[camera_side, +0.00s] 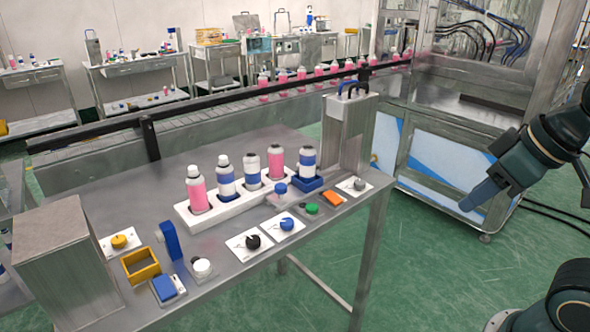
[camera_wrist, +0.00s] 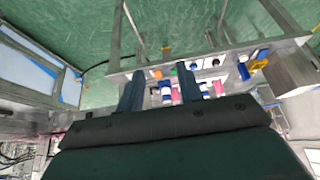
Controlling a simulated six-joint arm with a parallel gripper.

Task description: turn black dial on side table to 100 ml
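The black dial (camera_side: 253,241) sits on a white square plate (camera_side: 243,251) near the front edge of the metal side table (camera_side: 229,285). Its scale marks are too small to read. My gripper (camera_side: 468,204) is at the right of the side view, well apart from the dial, over the floor beyond the table's right end. In the wrist view my gripper (camera_wrist: 160,70) shows two blue fingers spread apart with nothing held between them.
A blue dial (camera_side: 287,223), a yellow dial (camera_side: 120,241) and a grey dial (camera_side: 358,184) sit nearby. A white rack (camera_side: 215,212) of several bottles stands behind. A metal box (camera_side: 65,270) and a tall metal block (camera_side: 348,130) flank the table. The green floor (camera_side: 430,265) between is clear.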

